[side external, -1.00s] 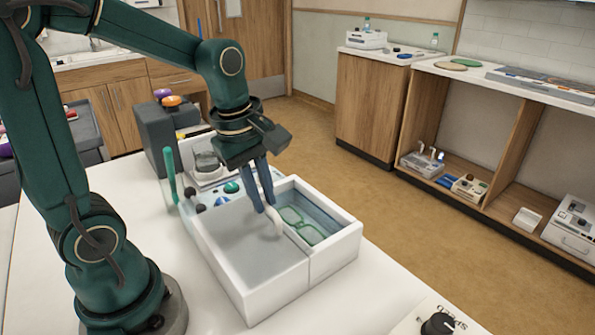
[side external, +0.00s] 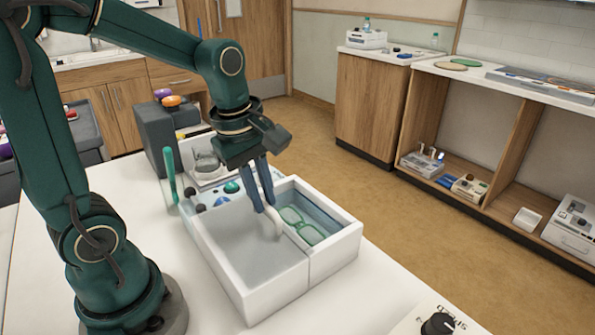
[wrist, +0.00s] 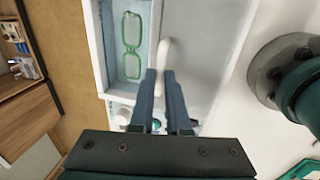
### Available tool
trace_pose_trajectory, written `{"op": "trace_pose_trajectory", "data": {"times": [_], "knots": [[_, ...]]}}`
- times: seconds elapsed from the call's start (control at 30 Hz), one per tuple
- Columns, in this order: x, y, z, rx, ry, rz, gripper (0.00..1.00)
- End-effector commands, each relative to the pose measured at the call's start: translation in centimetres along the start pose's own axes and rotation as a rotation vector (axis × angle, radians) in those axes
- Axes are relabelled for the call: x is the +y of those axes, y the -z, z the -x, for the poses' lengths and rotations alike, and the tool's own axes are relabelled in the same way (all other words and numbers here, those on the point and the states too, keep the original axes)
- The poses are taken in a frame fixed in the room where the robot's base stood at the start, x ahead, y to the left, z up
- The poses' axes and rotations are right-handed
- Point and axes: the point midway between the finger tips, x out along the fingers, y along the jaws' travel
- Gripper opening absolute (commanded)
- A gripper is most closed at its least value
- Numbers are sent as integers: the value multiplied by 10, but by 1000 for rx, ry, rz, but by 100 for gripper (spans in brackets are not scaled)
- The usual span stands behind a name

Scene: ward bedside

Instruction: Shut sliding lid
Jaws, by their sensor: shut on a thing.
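A white box (side external: 335,262) stands on the white bedside top. A grey-white sliding lid (side external: 240,240) covers its left part in the side view. The right part is open, and green-framed glasses (side external: 302,226) lie inside; they also show in the wrist view (wrist: 132,47). My gripper (side external: 270,208) points down and is shut on this handle. In the wrist view the fingertips (wrist: 160,73) are on either side of the handle (wrist: 163,52), with the glasses to their left.
Behind the box are a panel with dark, blue and green knobs (side external: 231,187), a glass vessel (side external: 206,160), an upright green rod (side external: 170,172) and a grey block (side external: 157,135). A device with a black dial (side external: 438,325) is front right. The top in front of the box is bare.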

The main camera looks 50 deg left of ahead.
Motion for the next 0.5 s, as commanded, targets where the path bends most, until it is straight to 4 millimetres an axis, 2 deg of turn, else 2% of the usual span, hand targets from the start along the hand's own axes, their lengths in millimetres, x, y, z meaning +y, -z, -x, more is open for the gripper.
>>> {"op": "trace_pose_trajectory", "data": {"times": [0.27, 0.5], "knots": [[9, 0, -1, 1, -3, -1, 0], [47, 0, -8, 0, -4, -3, 0]]}}
